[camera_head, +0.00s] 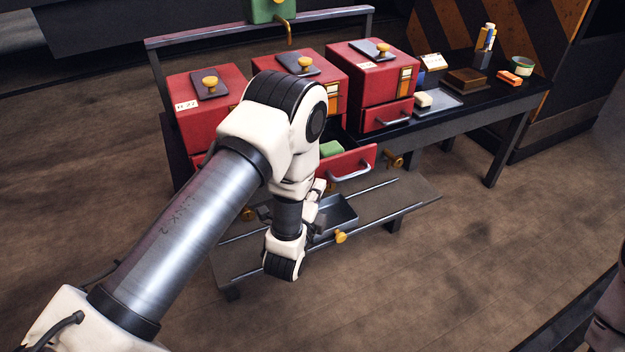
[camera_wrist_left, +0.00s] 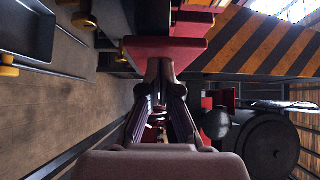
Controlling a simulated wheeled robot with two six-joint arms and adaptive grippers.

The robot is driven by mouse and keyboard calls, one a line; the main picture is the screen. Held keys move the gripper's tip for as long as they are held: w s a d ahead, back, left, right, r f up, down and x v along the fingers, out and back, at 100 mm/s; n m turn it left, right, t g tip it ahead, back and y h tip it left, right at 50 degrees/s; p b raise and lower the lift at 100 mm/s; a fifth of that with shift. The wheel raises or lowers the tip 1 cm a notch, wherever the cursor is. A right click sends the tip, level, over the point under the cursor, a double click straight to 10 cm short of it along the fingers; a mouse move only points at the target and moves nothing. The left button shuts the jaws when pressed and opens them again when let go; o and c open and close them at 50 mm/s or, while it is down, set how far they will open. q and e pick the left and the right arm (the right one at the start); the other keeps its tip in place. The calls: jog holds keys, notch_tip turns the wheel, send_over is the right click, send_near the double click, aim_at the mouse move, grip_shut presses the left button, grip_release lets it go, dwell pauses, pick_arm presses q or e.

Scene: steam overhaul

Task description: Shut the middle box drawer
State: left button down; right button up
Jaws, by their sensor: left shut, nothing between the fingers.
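The middle red box (camera_head: 330,97) stands on the bench, partly hidden by my left arm. Its drawer (camera_head: 359,161) is pulled out toward me, with a silver bar handle (camera_head: 350,173) on its front and a green block (camera_head: 331,149) inside. My left gripper (camera_wrist_left: 160,70) is shut and empty in the left wrist view. Its fingertips are close to a red surface (camera_wrist_left: 170,50), which appears to be the open drawer's front; I cannot tell whether they touch. In the head view my own arm largely hides the gripper. My right gripper is not in view.
Red boxes stand at left (camera_head: 208,108) and right (camera_head: 371,72); the right drawer (camera_head: 388,114) appears shut. A low shelf with rails (camera_head: 400,201) carries a grey tray (camera_head: 338,214) beneath the open drawer. Small items and a tin (camera_head: 522,66) occupy the bench's right end. The floor in front is clear.

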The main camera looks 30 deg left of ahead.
pick_arm(q)
jog(key=shift+w+a, duration=0.8)
jog(key=shift+a, duration=0.45)
jog(key=w+a, duration=0.5)
jog(key=a, duration=0.2)
jog(key=shift+w, duration=0.3)
